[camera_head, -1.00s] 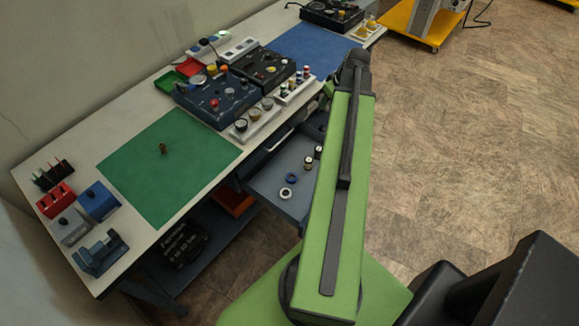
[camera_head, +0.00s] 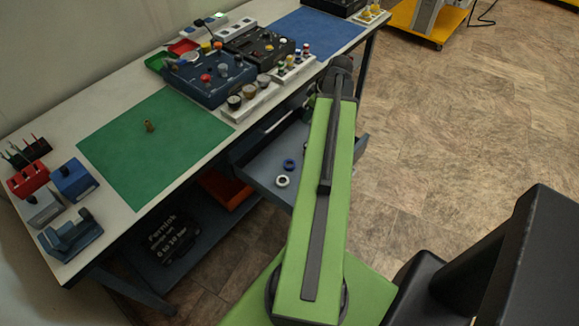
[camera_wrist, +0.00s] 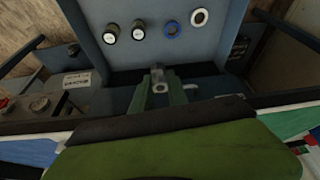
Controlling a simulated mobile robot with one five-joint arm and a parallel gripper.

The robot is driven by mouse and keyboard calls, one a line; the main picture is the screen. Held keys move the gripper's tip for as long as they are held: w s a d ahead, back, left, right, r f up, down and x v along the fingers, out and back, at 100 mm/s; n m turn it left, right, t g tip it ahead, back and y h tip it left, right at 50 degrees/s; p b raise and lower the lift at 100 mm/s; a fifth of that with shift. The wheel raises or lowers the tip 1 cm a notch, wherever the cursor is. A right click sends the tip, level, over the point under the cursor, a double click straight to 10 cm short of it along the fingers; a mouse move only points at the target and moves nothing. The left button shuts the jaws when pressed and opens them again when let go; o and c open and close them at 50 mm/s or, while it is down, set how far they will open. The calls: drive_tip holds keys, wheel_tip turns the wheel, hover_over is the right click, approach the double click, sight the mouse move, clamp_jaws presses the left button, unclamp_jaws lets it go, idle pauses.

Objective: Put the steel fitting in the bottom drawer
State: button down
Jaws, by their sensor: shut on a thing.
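My gripper (camera_wrist: 159,88) shows in the wrist view with its two green fingers shut on a small grey metal piece, the steel fitting (camera_wrist: 159,74). One end of the fitting shows a round opening. An open blue-grey drawer (camera_wrist: 175,50) lies beyond the fingers; in the head view the same drawer (camera_head: 262,182) sticks out from the bench front. I cannot tell which level this drawer is. The fitting appears near one edge of the drawer, and its height above it is unclear. In the head view my arm hides the fitting and the fingers.
The drawer holds a blue ring (camera_wrist: 172,28), a white ring (camera_wrist: 199,17) and two dark cylinders with pale tops (camera_wrist: 110,33). Control boxes (camera_head: 208,78) crowd the bench. The floor at right is open.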

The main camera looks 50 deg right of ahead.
drive_tip(key=s+a+f+n+b, duration=0.1)
drive_tip(key=s+f+b, duration=0.1)
drive_tip(key=f+b, duration=0.3)
drive_tip(key=s+f+n+y+b, duration=0.1)
drive_tip(key=s+f+n+b, duration=0.1)
drive_tip(key=f+b, duration=0.3)
wheel_tip(320, 180, down, 4)
drive_tip(key=shift+s+a+r, duration=0.15)
drive_tip(key=shift+s+a, duration=0.25)
drive_tip(key=shift+s, duration=0.1)
wheel_tip(320, 180, down, 10)
drive_tip(key=b, duration=1)
drive_tip(key=shift+f+b, duration=0.2)
drive_tip(key=shift+b, duration=0.2)
drive_tip(key=shift+r, duration=0.25)
drive_tip(key=shift+f, duration=0.2)
drive_tip(key=c, duration=1.3)
unclamp_jaws()
drive_tip(key=shift+r, duration=0.1)
